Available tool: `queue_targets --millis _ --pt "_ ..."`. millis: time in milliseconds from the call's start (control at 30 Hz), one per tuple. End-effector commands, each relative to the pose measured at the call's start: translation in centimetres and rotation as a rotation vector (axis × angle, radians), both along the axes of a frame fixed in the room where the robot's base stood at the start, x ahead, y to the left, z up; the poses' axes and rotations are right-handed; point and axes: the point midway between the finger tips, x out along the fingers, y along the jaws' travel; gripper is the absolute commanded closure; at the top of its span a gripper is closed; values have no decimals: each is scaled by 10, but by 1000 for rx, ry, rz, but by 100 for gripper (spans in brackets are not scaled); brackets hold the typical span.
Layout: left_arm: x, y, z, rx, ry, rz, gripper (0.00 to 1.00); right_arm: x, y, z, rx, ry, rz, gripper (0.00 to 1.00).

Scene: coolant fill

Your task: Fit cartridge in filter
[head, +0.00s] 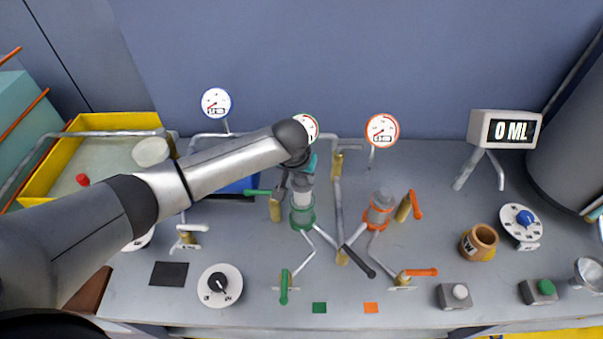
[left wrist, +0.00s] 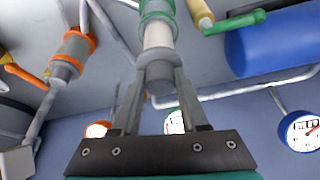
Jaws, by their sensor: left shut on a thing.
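My left gripper (head: 300,172) comes down over the green-ringed filter (head: 303,217). In the left wrist view the fingers (left wrist: 160,82) are shut on the grey end of a pale cartridge (left wrist: 158,36). The cartridge also shows in the head view (head: 302,192), upright below the fingers. Its far end meets the green filter (left wrist: 157,9) and looks in line with it. How deep it sits inside is hidden. My right gripper is in neither view.
An orange-ringed filter (head: 380,212) with a grey top stands to the right. Pipes and green-handled (head: 284,288) and orange-handled (head: 417,204) valves surround both filters. Gauges (head: 382,130) stand behind. A brown jar (head: 479,242) and a 0 ML display (head: 505,130) are farther right.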

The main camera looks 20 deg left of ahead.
Motion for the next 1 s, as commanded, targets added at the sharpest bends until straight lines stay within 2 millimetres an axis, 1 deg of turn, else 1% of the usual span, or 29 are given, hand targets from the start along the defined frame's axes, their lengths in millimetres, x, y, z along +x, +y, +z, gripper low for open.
queue_targets --millis 1000 --pt "0 0 -26 -1 -1 0 100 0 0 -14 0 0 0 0"
